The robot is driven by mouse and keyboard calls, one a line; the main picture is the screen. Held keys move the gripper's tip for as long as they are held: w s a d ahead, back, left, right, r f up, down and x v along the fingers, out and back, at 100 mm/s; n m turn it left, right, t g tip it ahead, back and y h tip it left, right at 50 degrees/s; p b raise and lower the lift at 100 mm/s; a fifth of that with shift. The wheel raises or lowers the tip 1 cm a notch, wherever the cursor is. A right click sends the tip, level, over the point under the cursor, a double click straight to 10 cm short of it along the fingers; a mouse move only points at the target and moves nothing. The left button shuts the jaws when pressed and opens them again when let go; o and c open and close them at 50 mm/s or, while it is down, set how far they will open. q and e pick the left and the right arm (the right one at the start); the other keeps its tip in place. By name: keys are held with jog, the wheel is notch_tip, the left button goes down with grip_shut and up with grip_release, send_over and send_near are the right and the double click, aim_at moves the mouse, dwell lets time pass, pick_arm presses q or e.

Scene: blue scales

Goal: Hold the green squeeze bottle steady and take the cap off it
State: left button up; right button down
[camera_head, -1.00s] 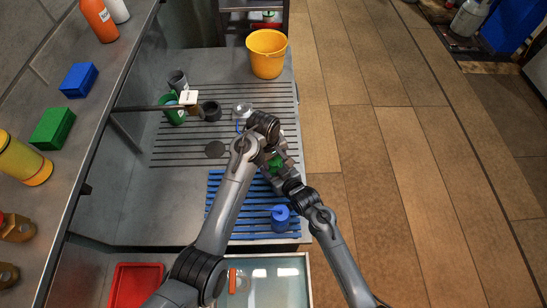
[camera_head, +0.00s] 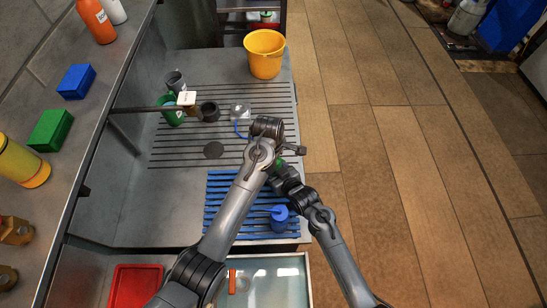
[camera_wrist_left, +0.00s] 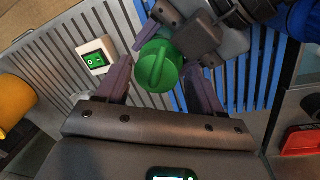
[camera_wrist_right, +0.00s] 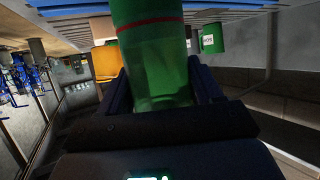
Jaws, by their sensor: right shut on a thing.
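The green squeeze bottle (camera_wrist_right: 158,55) stands between my right gripper's fingers (camera_wrist_right: 160,92) in the right wrist view. My right gripper is shut on it. In the left wrist view its round green cap (camera_wrist_left: 157,66), with a raised ridge across it, faces the camera. My left gripper (camera_wrist_left: 158,82) is open, its fingers on either side of the cap with gaps visible. In the head view my arms hide nearly all of the bottle; only a small green patch (camera_head: 280,162) shows.
A blue slatted mat (camera_head: 225,200) with a blue bottle (camera_head: 280,216) lies close by my arms. A yellow bucket (camera_head: 265,54), a green cup (camera_head: 170,114) and a dark cup (camera_head: 209,111) stand farther back. The grooved counter (camera_head: 180,150) is mostly clear.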

pick_arm(q)
jog(key=shift+o, duration=0.9)
jog(key=shift+o, duration=0.4)
jog(key=shift+r, duration=2.3)
jog(key=m, duration=0.1)
jog(key=w+m, duration=0.1)
jog(key=shift+a+r+m, duration=0.3)
jog(key=shift+r, duration=0.05)
jog(key=w+a+r+m, duration=0.2)
jog(key=r+m, duration=0.1)
jog(key=m, duration=0.8)
jog(key=w+a+r+m, duration=0.2)
jog(key=w+r+m, duration=0.1)
jog(key=m, duration=0.8)
jog(key=s+d+m+g, duration=0.2)
jog(key=s+d+m, duration=0.25)
jog(key=m, duration=0.35)
jog(key=shift+y, duration=0.4)
jog(key=f, duration=1.1)
jog(key=shift+s+a+f, duration=0.25)
jog(key=shift+s+f, duration=0.05)
jog(key=shift+s, duration=0.05)
